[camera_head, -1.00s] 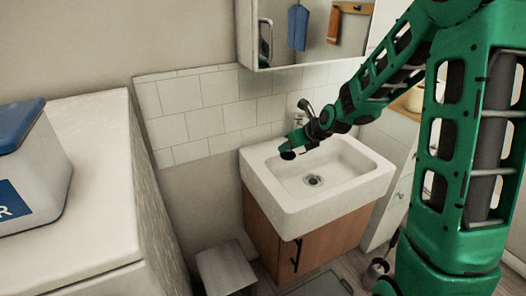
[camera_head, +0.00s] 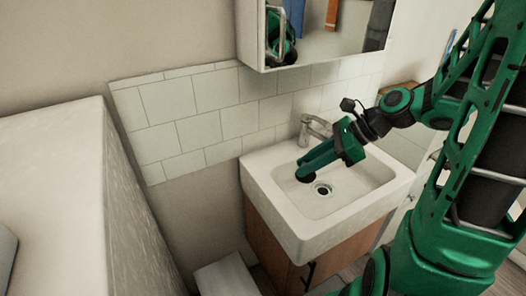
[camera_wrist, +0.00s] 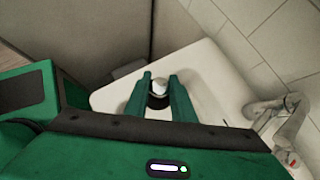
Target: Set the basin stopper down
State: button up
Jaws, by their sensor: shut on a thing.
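The basin stopper (camera_wrist: 159,90) is between my two fingers in the wrist view; its part there looks silvery with a dark part below it. In the head view it is a dark round thing (camera_head: 304,175) at the fingertips. My gripper (camera_head: 307,169) is shut on it, with the fingers slanting down over the sink basin. In the wrist view the fingertips (camera_wrist: 160,78) stand on either side of it. The white sink (camera_head: 278,203) has a drain with a metal ring (camera_head: 323,189) just right of the stopper. I cannot tell whether the stopper touches the basin floor.
A chrome faucet (camera_head: 313,128) stands at the back of the sink, and shows at right in the wrist view (camera_wrist: 283,120). A mirror cabinet (camera_head: 320,35) hangs above. A white-topped unit (camera_head: 50,170) is at left. The basin's right part is clear.

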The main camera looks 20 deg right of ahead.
jog(key=w+a, duration=0.1)
jog(key=w, duration=0.5)
jog(key=w+a+f, duration=0.1)
jog(key=w, duration=0.5)
jog(key=w+a+f, duration=0.1)
jog(key=w+a, duration=0.1)
jog(key=w, duration=0.4)
jog(key=shift+w+a+f, duration=0.1)
jog(key=shift+w+f, duration=0.1)
jog(key=shift+w, duration=0.1)
jog(key=shift+f, duration=1.95)
jog(key=shift+w+f, duration=0.2)
jog(key=shift+f, duration=0.2)
jog(key=o, duration=1)
